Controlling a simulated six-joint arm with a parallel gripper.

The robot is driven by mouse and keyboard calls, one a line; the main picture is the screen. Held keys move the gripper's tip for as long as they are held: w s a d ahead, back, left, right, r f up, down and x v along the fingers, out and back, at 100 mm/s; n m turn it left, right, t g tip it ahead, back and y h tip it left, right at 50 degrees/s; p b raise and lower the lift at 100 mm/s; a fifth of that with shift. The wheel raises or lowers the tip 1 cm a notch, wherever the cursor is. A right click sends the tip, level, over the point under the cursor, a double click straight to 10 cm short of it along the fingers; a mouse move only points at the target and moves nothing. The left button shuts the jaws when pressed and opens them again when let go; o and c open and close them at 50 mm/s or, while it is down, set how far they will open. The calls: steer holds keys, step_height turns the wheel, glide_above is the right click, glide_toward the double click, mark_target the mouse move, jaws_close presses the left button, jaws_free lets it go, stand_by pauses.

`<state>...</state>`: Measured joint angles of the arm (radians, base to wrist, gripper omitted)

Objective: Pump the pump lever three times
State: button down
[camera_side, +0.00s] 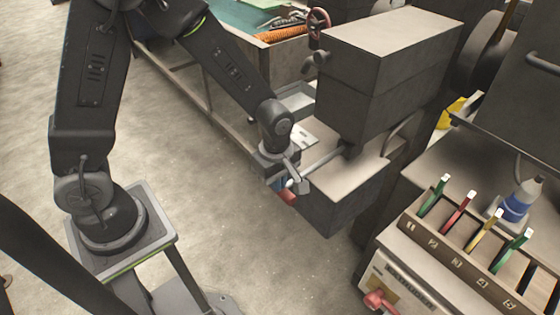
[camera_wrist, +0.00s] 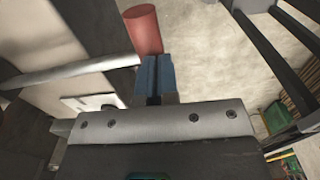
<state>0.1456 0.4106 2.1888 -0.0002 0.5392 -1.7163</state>
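The pump lever is a grey rod (camera_side: 325,160) that runs down and left from the dark box-shaped machine (camera_side: 385,80). Its red handle (camera_side: 288,197) shows at the lower end, and in the wrist view as a red cylinder (camera_wrist: 143,28). The rod also crosses the left of the wrist view (camera_wrist: 70,71). My gripper (camera_side: 280,184) is at the handle end of the lever. Its blue fingers (camera_wrist: 156,76) are close together with only a thin dark line between them, and no handle shows between them. The handle appears just past the fingertips; I cannot tell whether they touch.
A rack with coloured-handled tools (camera_side: 470,235) and a blue-and-white bottle (camera_side: 518,200) are at the right. A red knob (camera_side: 378,300) is on the front of the rack's base. A workbench (camera_side: 245,22) with an orange roll stands behind. The floor at left is open.

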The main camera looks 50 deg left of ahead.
step_height(320, 180, down, 7)
steer(key=shift+s+r, duration=0.1)
stand_by(0.4)
steer(key=s+r, duration=0.2)
steer(key=r, duration=0.5)
steer(key=s+r, duration=0.3)
steer(key=r, duration=0.3)
steer(key=shift+s+r, duration=0.25)
steer(key=shift+r, duration=0.15)
steer(key=w+r, duration=0.6)
steer(key=r, duration=0.6)
steer(key=shift+w+r, duration=0.15)
steer(key=shift+w, duration=0.15)
